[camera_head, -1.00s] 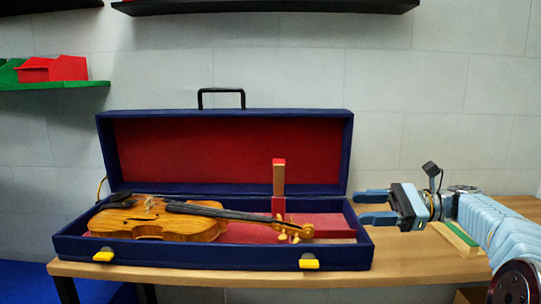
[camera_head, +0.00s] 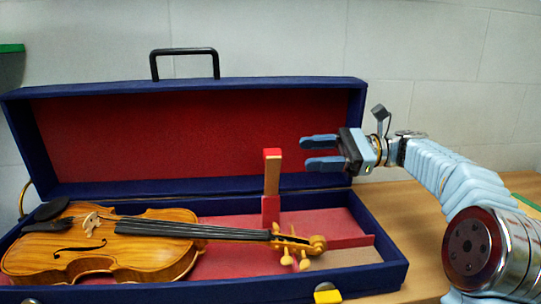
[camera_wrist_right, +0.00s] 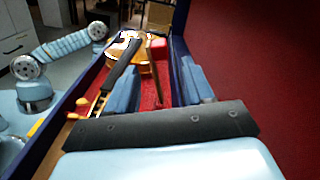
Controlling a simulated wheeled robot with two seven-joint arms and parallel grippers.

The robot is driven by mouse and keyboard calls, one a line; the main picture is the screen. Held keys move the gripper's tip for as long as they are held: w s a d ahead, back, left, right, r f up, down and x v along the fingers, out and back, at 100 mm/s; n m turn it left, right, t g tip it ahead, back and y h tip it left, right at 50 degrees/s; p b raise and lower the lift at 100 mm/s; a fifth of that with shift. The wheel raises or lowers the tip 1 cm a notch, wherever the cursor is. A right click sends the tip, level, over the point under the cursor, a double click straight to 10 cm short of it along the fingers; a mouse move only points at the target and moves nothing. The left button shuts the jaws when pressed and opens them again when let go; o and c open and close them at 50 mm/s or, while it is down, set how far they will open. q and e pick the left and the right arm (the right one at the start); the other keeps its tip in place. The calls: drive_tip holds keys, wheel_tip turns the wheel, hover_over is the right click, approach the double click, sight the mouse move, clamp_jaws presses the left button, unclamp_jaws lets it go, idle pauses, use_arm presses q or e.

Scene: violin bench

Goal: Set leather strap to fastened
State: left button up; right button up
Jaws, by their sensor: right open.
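The leather strap (camera_head: 272,175), tan with a red tip, stands upright from a red base inside the open violin case, behind the violin's neck. It is not lying across the neck. The violin (camera_head: 110,243) lies in the case with its scroll to the right. My right gripper (camera_head: 305,153) is open and empty, to the right of the strap at about the height of its tip, fingers pointing left. In the right wrist view the strap (camera_wrist_right: 157,60) shows beyond and between the open fingers (camera_wrist_right: 158,72), apart from them. My left gripper is not in view.
The blue case's lid (camera_head: 190,135) stands open behind, with a black handle on top. A yellow latch (camera_head: 327,294) is on the front wall. The wooden table (camera_head: 400,220) is bare to the right of the case.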

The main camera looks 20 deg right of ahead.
sight(273, 155)
drive_tip(key=x, duration=0.9)
drive_tip(key=shift+s, duration=0.1)
drive_tip(key=shift+c, duration=0.3)
clamp_jaws()
